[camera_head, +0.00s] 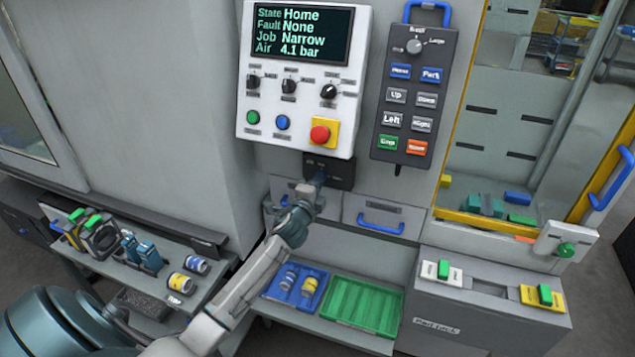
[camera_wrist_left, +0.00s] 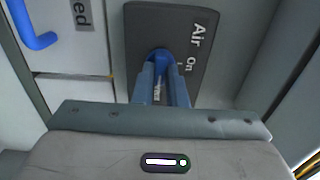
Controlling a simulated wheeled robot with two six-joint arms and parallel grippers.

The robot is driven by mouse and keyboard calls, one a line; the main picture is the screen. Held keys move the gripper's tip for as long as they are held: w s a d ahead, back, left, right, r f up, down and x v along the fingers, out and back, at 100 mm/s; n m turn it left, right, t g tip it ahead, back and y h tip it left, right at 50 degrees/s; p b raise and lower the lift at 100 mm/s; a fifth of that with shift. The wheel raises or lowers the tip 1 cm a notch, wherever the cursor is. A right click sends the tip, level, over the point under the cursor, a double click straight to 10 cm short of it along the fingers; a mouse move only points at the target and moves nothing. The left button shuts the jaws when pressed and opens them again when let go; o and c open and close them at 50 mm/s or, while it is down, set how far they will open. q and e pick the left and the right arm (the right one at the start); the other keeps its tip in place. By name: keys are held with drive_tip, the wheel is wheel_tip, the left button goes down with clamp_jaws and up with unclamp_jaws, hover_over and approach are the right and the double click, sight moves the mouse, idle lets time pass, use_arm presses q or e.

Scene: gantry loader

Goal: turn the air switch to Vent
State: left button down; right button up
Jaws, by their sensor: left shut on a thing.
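The air switch is a dark plate (camera_head: 343,172) below the white control panel. In the left wrist view the plate (camera_wrist_left: 185,28) carries the words "Air" and "On"; a further label is mostly covered. Its blue handle (camera_wrist_left: 160,56) sits between the fingers of my left gripper (camera_wrist_left: 161,82). In the head view my left gripper (camera_head: 319,180) reaches up to the plate from the lower left and is shut on the handle, hiding most of it. The "Vent" marking cannot be read. My right gripper is not in view.
The control panel (camera_head: 296,123) reads Home, no fault, Narrow, Air 4.1 bar. A button pendant (camera_head: 413,95) hangs to its right. Drawers with blue handles (camera_head: 381,226) lie just below the switch. Blue (camera_head: 297,287) and green (camera_head: 362,306) trays stand lower down.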

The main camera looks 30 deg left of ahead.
use_arm(q)
drive_tip(key=shift+f, duration=0.1)
drive_tip(key=c, duration=1.5)
unclamp_jaws()
drive_tip(key=shift+o, duration=0.2)
drive_tip(key=shift+s, duration=0.1)
drive_tip(key=b+v, duration=0.4)
drive_tip(key=v, duration=0.6)
drive_tip(key=shift+s, duration=0.3)
